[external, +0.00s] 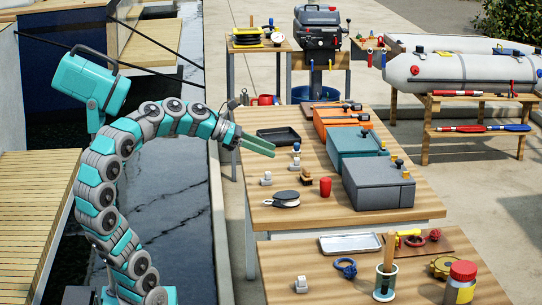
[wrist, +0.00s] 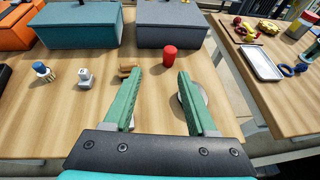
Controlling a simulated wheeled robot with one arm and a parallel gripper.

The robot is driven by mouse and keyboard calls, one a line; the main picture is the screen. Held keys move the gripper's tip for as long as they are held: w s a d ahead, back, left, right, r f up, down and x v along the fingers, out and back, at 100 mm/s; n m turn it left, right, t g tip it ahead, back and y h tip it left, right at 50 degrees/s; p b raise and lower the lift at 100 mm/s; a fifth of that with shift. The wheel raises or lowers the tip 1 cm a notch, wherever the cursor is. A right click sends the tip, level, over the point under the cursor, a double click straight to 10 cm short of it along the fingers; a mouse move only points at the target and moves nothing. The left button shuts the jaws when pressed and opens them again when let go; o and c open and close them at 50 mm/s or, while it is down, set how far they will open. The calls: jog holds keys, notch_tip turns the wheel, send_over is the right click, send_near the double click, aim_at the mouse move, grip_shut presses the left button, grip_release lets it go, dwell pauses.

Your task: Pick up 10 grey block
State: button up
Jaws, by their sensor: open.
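A round, flat grey block (external: 286,199) with a dark rim and pale top lies near the left front edge of the wooden table. My gripper (external: 254,143) is open and empty above the table's left edge, behind and left of the block in the external view. In the wrist view, the open fingers (wrist: 161,76) reach over the tabletop. The right finger covers much of the round grey block (wrist: 206,96), which shows at both sides of it. I see no contact with it.
A red cup-shaped piece (external: 325,187) stands right of the block. Small fittings (external: 266,178) stand behind it. A large grey box (external: 378,184), a teal box (external: 354,142) and an orange box line the table's right side. A black tray (external: 278,136) lies farther back.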

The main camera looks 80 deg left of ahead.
jog(key=s+a+n+y, duration=0.3)
jog(key=s+a, duration=0.1)
jog(key=a, duration=0.1)
send_near(276, 183)
jog(key=shift+w+r, duration=0.75)
jog(key=shift+w, duration=0.2)
jog(key=shift+w+f, duration=0.1)
jog(key=shift+f, duration=0.1)
jog(key=shift+b+x, duration=0.45)
jog(key=shift+x, duration=0.5)
jog(key=shift+b+x, duration=0.8)
jog(key=shift+x, duration=2.1)
jog(key=shift+r, duration=0.1)
grip_shut()
